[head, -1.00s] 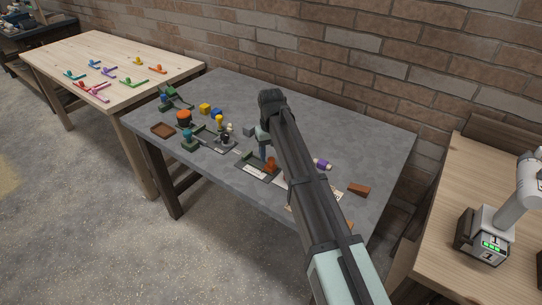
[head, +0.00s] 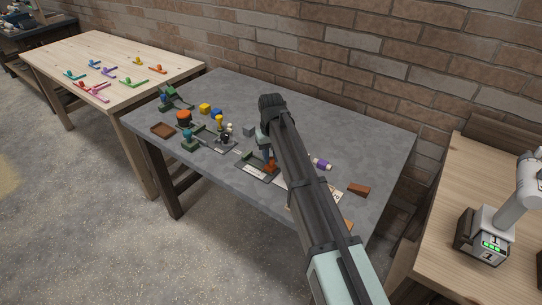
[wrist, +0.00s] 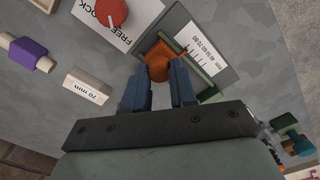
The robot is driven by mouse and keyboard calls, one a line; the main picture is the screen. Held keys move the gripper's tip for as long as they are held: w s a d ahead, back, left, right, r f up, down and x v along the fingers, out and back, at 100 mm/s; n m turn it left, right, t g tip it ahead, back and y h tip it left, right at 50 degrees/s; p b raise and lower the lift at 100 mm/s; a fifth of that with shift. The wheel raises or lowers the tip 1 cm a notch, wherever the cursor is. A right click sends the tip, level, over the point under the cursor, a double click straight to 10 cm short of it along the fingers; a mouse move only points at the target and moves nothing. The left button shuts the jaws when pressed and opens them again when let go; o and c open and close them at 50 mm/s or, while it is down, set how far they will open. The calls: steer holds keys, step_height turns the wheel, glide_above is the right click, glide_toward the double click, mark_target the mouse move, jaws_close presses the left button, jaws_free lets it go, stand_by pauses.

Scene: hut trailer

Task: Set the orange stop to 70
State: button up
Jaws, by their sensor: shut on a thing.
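The orange stop (wrist: 158,62) sits on a dark green rail fixture (wrist: 212,68) with a white scale strip (wrist: 200,45) that reads 40 to 80. My gripper (wrist: 160,76) has its two blue fingers closed on the orange stop. The stop's exact reading on the scale cannot be told. In the head view the orange stop (head: 271,167) shows beside my arm, low over the grey table. A white block marked "70 mm" (wrist: 87,86) lies on the table beside the fixture. A red knob (wrist: 111,13) stands on a white plate lettered FREE and LOCK.
A purple and cream piece (wrist: 30,54) lies near the marked block. In the head view a brown tray (head: 163,130), an orange-topped green fixture (head: 183,118) and several coloured parts stand on the left of the grey table (head: 365,135). The table's back right is clear.

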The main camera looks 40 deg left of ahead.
jaws_close()
steer(key=shift+a, duration=0.55)
steer(key=o, duration=0.9)
jaws_free()
steer(key=shift+c, duration=0.2)
